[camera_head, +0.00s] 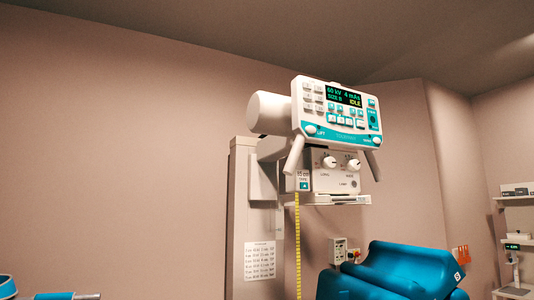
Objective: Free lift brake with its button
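The white X-ray tube head hangs from a column, with a teal-trimmed control panel (335,112) facing me. Its screen (343,94) reads 60 kV, 4 mAs, SIZE B and IDLE. A pale oval button (310,129) sits at the panel's lower left corner, beside small text that seems to read LIFT. Handles slope down from both lower corners. Whether either button is pressed cannot be told. My gripper is not in view.
Below the panel, a box with two knobs (340,171) is fixed to the column (241,220). A yellow tape (298,240) hangs down. A large blue padded shape (400,272) stands at lower right, shelves (516,197) at far right. Blue-and-white parts show at bottom left.

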